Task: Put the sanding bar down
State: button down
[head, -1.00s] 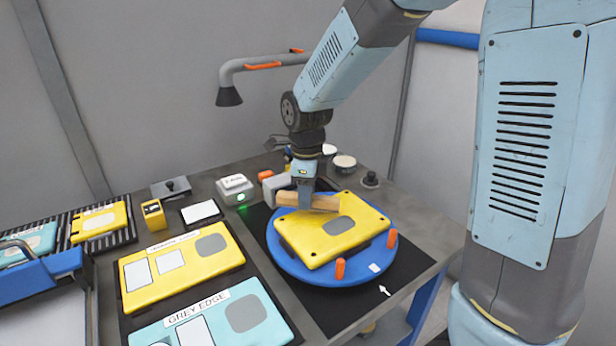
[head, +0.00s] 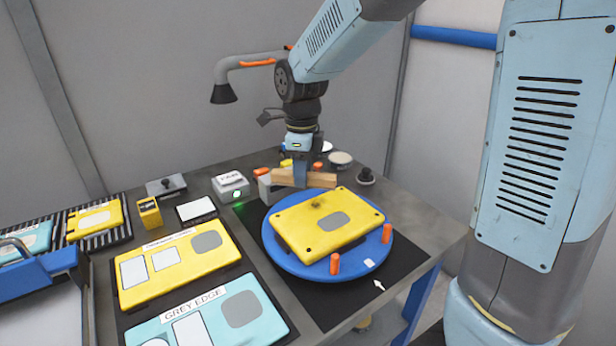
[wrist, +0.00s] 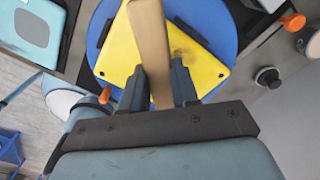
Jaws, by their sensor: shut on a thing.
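My gripper (head: 300,178) is shut on the sanding bar (head: 319,180), a tan wooden block. The bar is held level behind the yellow plate (head: 300,238), over the back edge of the blue round turntable (head: 282,262). In the wrist view the bar (wrist: 150,45) runs lengthwise between the two fingers (wrist: 161,88), with the yellow plate (wrist: 118,58) beneath. A dark smudge shows on the plate, near its grey patch. I cannot tell whether the bar touches anything below. A grey block (head: 268,190) stands just left of the bar.
Two orange pegs (head: 335,264) stand at the turntable's front rim. A white box with a green light (head: 230,185) sits left of it. Round pots (head: 341,160) and a black knob (head: 366,176) stand behind right. A lamp-like grey hood (head: 226,92) hangs behind. Yellow and teal panels (head: 180,265) fill the left.

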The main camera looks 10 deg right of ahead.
jog(key=shift+d, duration=0.1)
jog(key=s+d+f+m, duration=0.1)
jog(key=s+d+m, duration=0.4)
jog(key=d, duration=0.9)
jog(key=s+d+m, duration=0.4)
jog(key=s+d, duration=0.1)
jog(key=d, duration=1)
send_over(415, 214)
jog(key=s, duration=0.1)
notch_tip(415, 214, down, 9)
jog(key=shift+a+f, duration=0.1)
jog(key=shift+f, duration=0.05)
jog(key=shift+w+f, duration=0.45)
jog(key=shift+f, duration=0.25)
notch_tip(415, 214, down, 3)
jog(key=shift+r, duration=0.15)
